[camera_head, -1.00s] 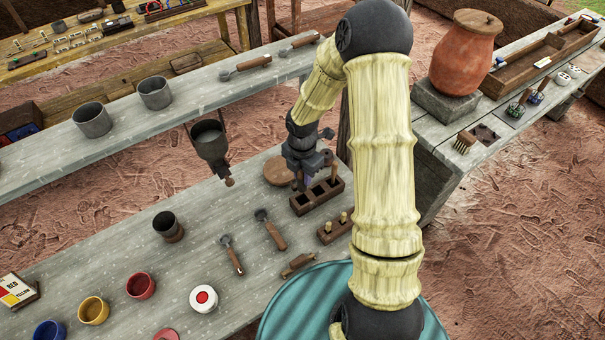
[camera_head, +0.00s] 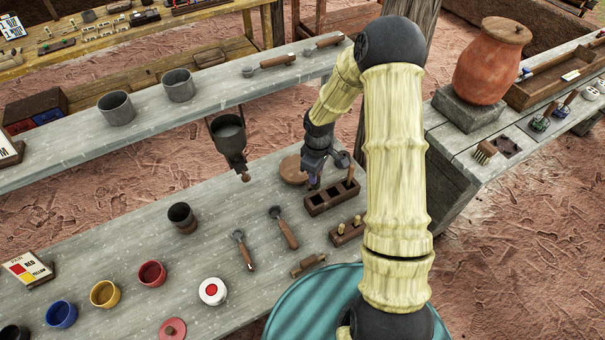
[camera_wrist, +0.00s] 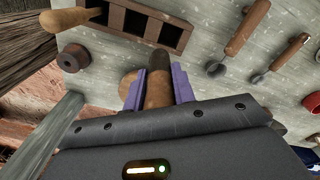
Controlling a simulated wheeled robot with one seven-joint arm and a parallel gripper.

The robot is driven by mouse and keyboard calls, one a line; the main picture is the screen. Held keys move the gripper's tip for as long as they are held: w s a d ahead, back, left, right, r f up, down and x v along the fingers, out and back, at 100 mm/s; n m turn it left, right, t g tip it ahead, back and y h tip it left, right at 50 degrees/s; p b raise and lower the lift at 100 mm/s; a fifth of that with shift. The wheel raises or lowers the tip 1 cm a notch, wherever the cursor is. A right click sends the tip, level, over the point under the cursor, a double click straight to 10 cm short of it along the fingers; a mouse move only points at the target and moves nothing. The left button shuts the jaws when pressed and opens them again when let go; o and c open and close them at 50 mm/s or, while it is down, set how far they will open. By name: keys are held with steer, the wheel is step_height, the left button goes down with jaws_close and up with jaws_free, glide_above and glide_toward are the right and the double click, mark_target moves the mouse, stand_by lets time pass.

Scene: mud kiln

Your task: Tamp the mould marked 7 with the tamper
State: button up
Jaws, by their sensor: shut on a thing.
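My gripper (camera_head: 315,182) is low over the near table, beside a dark wooden block with square openings (camera_head: 318,205). In the wrist view its purple fingers (camera_wrist: 159,88) are shut on a brown rod-like tool with a dark end (camera_wrist: 157,62), perhaps the tamper. The block also shows in the wrist view (camera_wrist: 120,20), beyond the tool's dark end. I cannot tell whether the tool touches it. Another wooden handle (camera_head: 350,178) stands at the block's right end. I can read no 7 in any view, so I cannot tell which thing is the marked mould.
A smaller block with pegs (camera_head: 346,232), two wooden-handled tools (camera_head: 287,232) (camera_head: 242,252) and a dark cup (camera_head: 182,217) lie nearby. A round wooden disc (camera_head: 290,170) is behind my gripper. A funnel-like vessel (camera_head: 229,140) hangs from the raised shelf (camera_head: 150,115). Paint pots (camera_head: 105,293) stand front left.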

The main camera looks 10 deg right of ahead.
steer(key=m, duration=0.3)
steer(key=w+f+m, duration=0.1)
steer(key=m, duration=0.4)
steer(key=f+m, duration=0.1)
steer(key=m, duration=0.1)
steer(key=shift+w, duration=0.35)
